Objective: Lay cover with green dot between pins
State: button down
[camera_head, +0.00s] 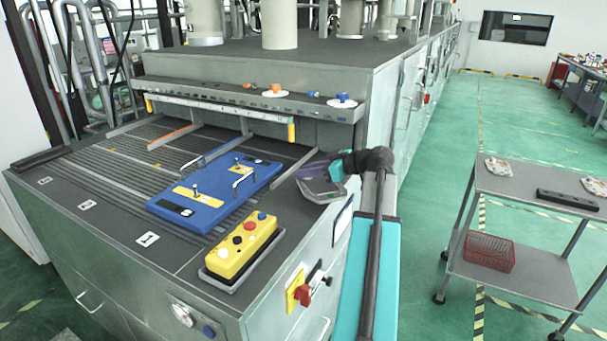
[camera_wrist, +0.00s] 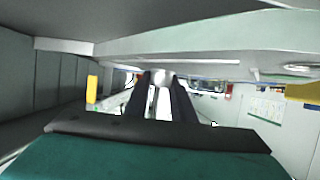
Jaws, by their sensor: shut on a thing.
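My gripper (camera_head: 318,178) is over the right edge of the machine's table, partly hidden by my own arm in the head view. In the wrist view its dark fingers (camera_wrist: 161,103) are shut on a shiny grey thing (camera_wrist: 158,78). I cannot tell from its visible part whether this is the cover, and no green dot shows. A blue plate (camera_head: 222,196) lies on the table to the left of my gripper. It carries metal handles, small upright posts and yellow labels. I cannot tell whether the posts are the pins.
A yellow button box (camera_head: 240,246) stands at the table's front right. A ledge (camera_head: 225,88) with small round white pieces overhangs the table's back. A grey trolley (camera_head: 530,185) at the right carries two pale pieces, a black bar and a red basket (camera_head: 488,252). Green floor is free between.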

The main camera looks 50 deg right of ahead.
aim_at(328, 198)
jog(key=s+a+b, duration=0.1)
jog(key=s, duration=0.3)
jog(key=s+a+r+b, duration=0.1)
jog(key=s+a, duration=0.1)
jog(key=s, duration=0.2)
jog(key=s+a+b, duration=0.1)
jog(key=s, duration=0.4)
jog(key=shift+a+r, duration=0.15)
jog(key=shift+a, duration=0.05)
jog(key=shift+r, duration=0.15)
